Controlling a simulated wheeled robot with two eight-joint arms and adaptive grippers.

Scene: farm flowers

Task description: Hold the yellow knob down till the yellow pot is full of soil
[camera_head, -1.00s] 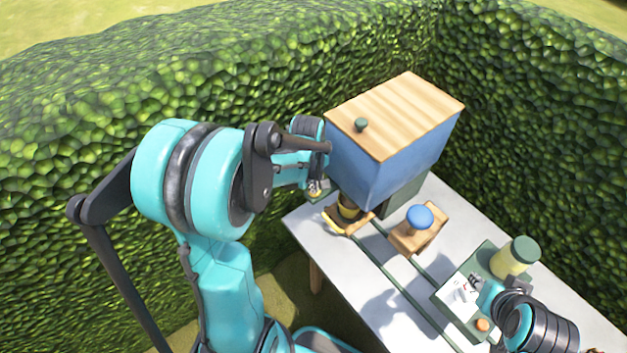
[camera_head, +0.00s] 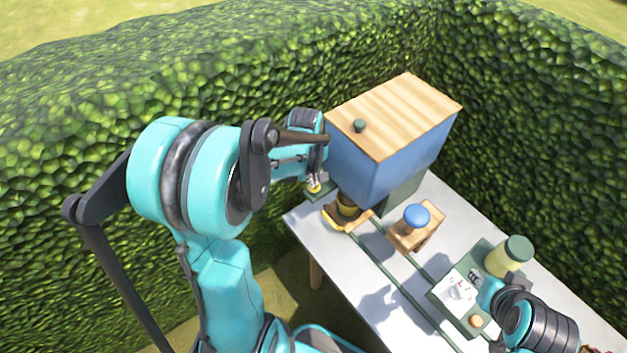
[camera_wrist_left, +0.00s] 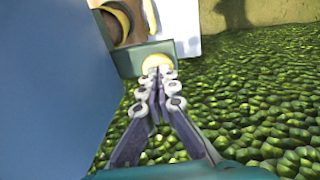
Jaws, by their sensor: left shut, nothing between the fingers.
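The yellow knob (camera_head: 314,189) sits on a green bracket at the left side of the blue soil box (camera_head: 378,165). It also shows in the left wrist view (camera_wrist_left: 158,61). My left gripper (camera_wrist_left: 158,73) is shut and empty, its tips at the knob and seemingly touching it. How far the knob is pressed I cannot tell. The yellow pot (camera_head: 347,207) stands in a wooden holder (camera_head: 345,220) under the box. Its yellow rim (camera_wrist_left: 123,15) shows in the left wrist view; the soil level is unclear. My right gripper (camera_head: 476,282) is over a green tray, its jaws too small to judge.
A wooden block with a blue knob (camera_head: 417,216) stands on the grey table (camera_head: 375,290). Green rails run along the table. A hedge (camera_head: 250,80) closes off the back and sides.

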